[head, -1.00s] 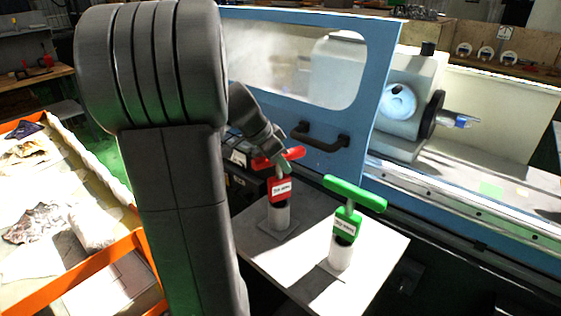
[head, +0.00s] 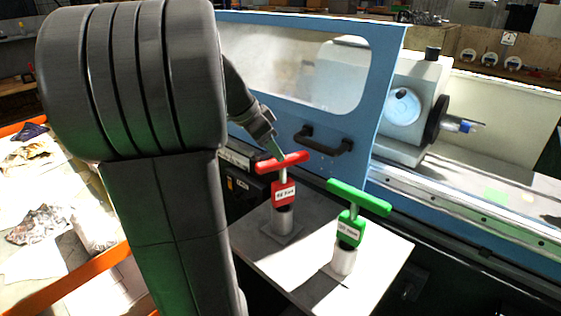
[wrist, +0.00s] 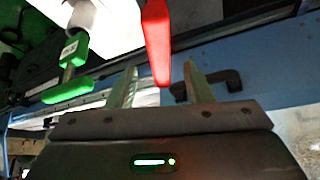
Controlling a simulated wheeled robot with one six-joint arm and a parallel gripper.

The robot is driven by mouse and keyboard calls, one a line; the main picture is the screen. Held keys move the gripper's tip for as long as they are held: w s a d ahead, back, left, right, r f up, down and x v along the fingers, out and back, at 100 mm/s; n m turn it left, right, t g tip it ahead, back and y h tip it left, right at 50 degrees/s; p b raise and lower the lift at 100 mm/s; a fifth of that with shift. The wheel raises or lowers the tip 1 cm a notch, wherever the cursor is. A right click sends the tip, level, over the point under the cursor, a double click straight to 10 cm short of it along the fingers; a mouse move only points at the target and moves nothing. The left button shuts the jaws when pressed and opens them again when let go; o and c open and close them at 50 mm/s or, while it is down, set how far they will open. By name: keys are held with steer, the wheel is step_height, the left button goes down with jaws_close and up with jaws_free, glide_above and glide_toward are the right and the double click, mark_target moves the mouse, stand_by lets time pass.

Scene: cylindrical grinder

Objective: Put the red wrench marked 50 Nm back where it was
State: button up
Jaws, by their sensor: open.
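The red T-handled wrench (head: 284,192) stands upright in a pale cylindrical holder (head: 283,222) on a small grey table. It has a white label too small to read surely. Whether a finger touches the bar I cannot tell. The wrench's lower end is hidden in the holder.
A green T-handled wrench (head: 349,228) stands in a second holder (head: 343,261) to the right on the table (head: 313,291). The blue machine door (head: 388,90) with a black handle (head: 325,141) rises close behind. An orange-edged bench (head: 62,285) is at the left.

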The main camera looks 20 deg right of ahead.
mark_target(285, 166)
steer(key=shift+v, duration=2.35)
steer(key=shift+f, duration=0.1)
steer(key=x, duration=1.2)
steer(key=shift+d+f, duration=0.1)
step_height(285, 166, up, 2)
steer(key=shift+r, duration=0.6)
